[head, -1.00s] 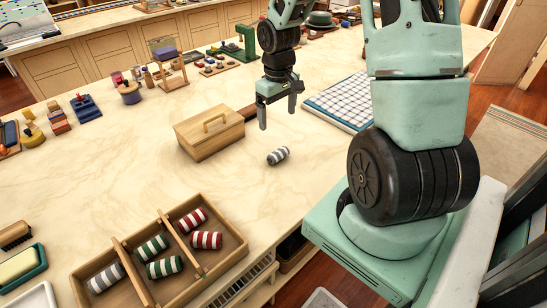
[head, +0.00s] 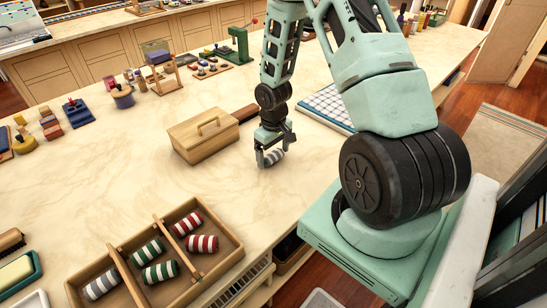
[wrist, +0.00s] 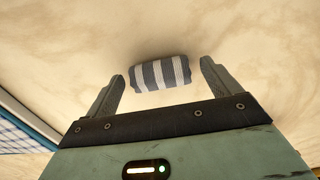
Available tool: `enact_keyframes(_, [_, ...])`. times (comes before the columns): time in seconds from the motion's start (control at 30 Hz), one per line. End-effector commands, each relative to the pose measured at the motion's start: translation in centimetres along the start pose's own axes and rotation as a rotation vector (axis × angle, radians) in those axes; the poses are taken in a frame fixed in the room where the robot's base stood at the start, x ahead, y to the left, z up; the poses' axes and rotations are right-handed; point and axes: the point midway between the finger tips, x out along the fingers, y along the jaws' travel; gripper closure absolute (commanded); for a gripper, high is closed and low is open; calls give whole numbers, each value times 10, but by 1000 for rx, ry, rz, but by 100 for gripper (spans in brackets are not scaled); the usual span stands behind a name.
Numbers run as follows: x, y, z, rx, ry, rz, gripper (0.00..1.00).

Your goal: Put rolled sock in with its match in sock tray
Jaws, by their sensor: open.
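A grey-and-white striped rolled sock (head: 274,157) lies on the counter right of the wooden box. In the wrist view the sock (wrist: 160,73) sits between and slightly beyond the fingertips of my gripper (wrist: 163,75), with gaps on both sides. In the head view my gripper (head: 273,158) is low over the sock, open, its fingers partly hiding it. The wooden sock tray (head: 236,245) at the lower left has three compartments. The left one holds a grey-and-white roll (head: 102,284), the middle two green-and-white rolls (head: 160,271), the right two red-and-white rolls (head: 201,244).
A lidded wooden box (head: 203,138) with a handle stands close left of my gripper. A checked cloth (head: 326,105) lies behind it to the right. A soap dish (head: 20,276) is left of the tray. The counter between sock and tray is clear.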

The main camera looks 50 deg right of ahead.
Motion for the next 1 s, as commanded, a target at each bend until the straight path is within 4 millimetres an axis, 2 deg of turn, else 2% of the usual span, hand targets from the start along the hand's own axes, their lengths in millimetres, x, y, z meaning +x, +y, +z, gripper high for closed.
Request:
enact_keyframes(0.27, [4, 0, 0, 2, 1, 1, 11])
enact_keyframes(0.43, [4, 0, 0, 1, 0, 0, 55])
enact_keyframes(0.47, [4, 0, 0, 1, 0, 0, 58])
enact_keyframes(0.53, [4, 0, 0, 1, 0, 0, 59])
enact_keyframes(0.57, [4, 0, 0, 1, 0, 0, 62])
enact_keyframes(0.77, [2, 0, 0, 1, 1, 1, 62])
enact_keyframes(0.87, [-8, 0, -1, 1, 4, 1, 62])
enact_keyframes(1.0, [-33, 1, -1, 3, 6, 2, 62])
